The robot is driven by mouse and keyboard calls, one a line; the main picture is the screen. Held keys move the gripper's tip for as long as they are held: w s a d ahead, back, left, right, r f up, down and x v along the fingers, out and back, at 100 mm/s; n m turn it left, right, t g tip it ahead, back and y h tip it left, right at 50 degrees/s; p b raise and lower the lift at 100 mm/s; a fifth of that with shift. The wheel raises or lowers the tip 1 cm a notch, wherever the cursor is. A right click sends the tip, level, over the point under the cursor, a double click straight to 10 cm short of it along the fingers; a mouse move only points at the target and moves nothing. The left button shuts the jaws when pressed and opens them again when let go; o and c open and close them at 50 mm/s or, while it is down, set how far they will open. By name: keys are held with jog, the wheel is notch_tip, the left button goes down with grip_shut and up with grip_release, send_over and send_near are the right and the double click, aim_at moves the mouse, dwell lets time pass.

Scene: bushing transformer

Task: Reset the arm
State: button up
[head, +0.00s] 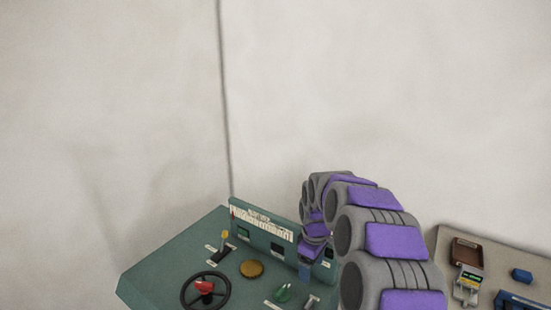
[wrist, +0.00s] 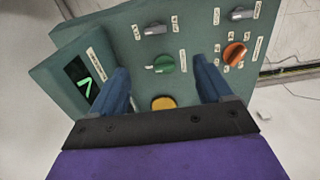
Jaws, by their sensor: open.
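My arm (head: 385,240), grey with purple covers, curves over the right part of the green control panel (head: 150,285) in the head view. My gripper (head: 308,272) points down near the panel's upright back board. In the wrist view my gripper (wrist: 160,66) shows two blue fingers spread apart with nothing held between them. Beyond the fingers are a green knob (wrist: 163,63) and a yellow knob (wrist: 163,103). An orange knob (wrist: 235,53) lies to the right of the right finger. I cannot tell how far the fingertips are from the panel.
The panel carries a black handwheel with a red centre (head: 205,288), a yellow-topped lever (head: 225,236) and a brown-yellow knob (head: 251,269). A green display (wrist: 83,82) is left of my fingers. A beige board (head: 480,250) with devices stands at right. Pale walls rise behind.

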jog(key=s+r+m+b, duration=0.1)
jog(key=s+r+m, duration=0.15)
jog(key=s, duration=0.85)
jog(key=s+r+m+b, duration=0.2)
jog(key=s+r, duration=0.2)
jog(key=s, duration=0.6)
jog(key=s+f+m, duration=0.1)
jog(key=s+m, duration=0.2)
jog(key=s, duration=0.7)
jog(key=s+d+f+m+g+b, duration=0.1)
jog(key=s+f+m, duration=0.1)
jog(key=s, duration=0.9)
jog(key=shift+m+g, duration=0.3)
jog(key=shift+m, duration=0.25)
